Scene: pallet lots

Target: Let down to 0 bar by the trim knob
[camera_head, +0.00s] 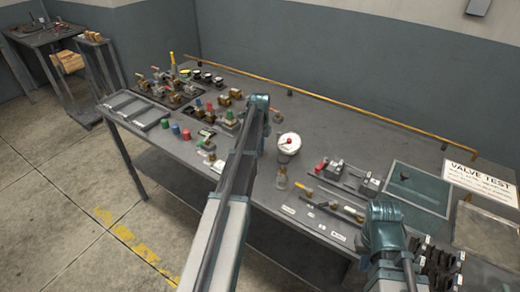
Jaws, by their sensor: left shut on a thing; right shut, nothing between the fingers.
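A round white-faced pressure gauge (289,143) stands on the bench, right of my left wrist. Its needle is too small to read. A small metal fitting (281,178) stands in front of it. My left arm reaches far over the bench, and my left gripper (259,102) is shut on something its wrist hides. I cannot make out the trim knob. Valves with green and red handles (231,117) stand just left of that wrist. My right gripper (383,216) is low at the right, shut and empty, its fingertips mostly hidden by its teal wrist.
The grey bench (330,130) has clear room behind the gauge. A brass rail (370,115) runs along its back. Several valves and coloured caps crowd the left. A red-handled valve (321,165), a glass-like panel (418,188) and a "VALVE TEST" sign (481,184) are at the right.

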